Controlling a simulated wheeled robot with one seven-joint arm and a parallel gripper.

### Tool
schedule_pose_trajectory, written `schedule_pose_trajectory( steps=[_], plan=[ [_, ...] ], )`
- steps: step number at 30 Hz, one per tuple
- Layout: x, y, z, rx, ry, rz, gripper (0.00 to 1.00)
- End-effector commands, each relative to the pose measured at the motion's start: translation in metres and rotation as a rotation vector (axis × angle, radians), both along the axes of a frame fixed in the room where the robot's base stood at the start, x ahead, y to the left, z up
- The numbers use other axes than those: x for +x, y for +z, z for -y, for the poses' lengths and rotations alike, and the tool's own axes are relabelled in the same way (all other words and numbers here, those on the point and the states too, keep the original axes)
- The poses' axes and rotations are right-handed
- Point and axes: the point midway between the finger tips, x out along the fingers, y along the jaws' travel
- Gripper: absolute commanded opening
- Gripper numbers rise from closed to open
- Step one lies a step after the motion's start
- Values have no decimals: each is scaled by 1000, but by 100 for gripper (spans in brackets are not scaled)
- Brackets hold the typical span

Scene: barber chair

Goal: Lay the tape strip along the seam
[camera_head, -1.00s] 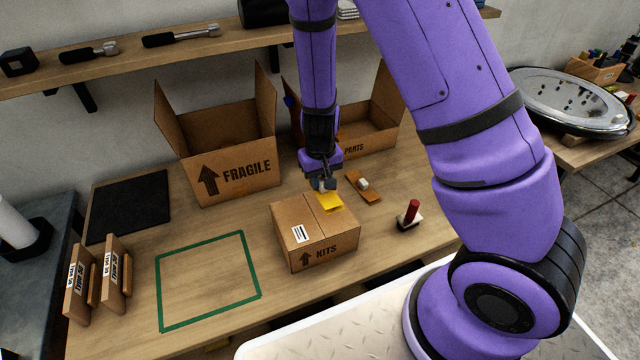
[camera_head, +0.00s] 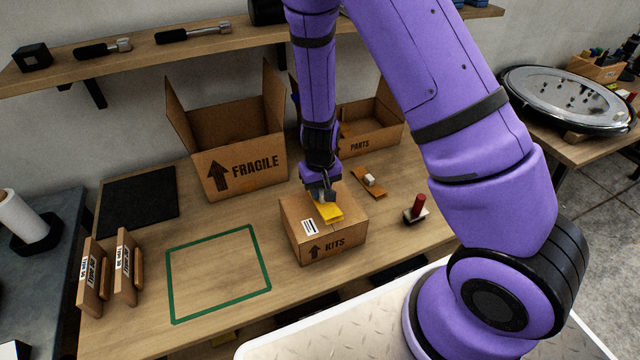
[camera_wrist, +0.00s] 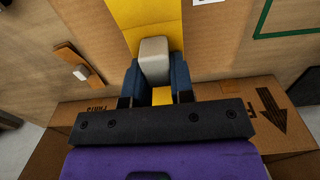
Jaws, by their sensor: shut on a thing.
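The yellow tape strip (camera_head: 328,212) is over the top of the closed KITS box (camera_head: 323,246), running from under my gripper toward the front edge. My gripper (camera_head: 321,193) is above the box top. In the wrist view my gripper (camera_wrist: 156,80) is shut on a pale grey block (camera_wrist: 155,58) joined to the yellow strip (camera_wrist: 150,15). The strip extends past both sides of the block. The seam under it is mostly hidden. I cannot tell whether the strip touches the cardboard. A white label (camera_head: 310,227) is on the box top, left of the strip.
The open FRAGILE box (camera_head: 240,165) and open PARTS box (camera_head: 372,135) stand behind. A green outline (camera_head: 218,272) marks clear table at left.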

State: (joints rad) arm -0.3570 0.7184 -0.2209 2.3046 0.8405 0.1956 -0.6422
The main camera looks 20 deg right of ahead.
Motion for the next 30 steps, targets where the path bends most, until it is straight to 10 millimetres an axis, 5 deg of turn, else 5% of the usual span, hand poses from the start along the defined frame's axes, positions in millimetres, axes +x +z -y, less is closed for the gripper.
schedule_pose_trajectory(
  steps=[13, 27, 28, 30],
  plan=[
    [0, -27, 1, -1, -1, -1, 0],
    [0, -32, 0, -1, -1, 0, 0],
    [0, -32, 0, -1, -1, 0, 25],
    [0, -32, 0, -1, -1, 0, 41]
  ],
)
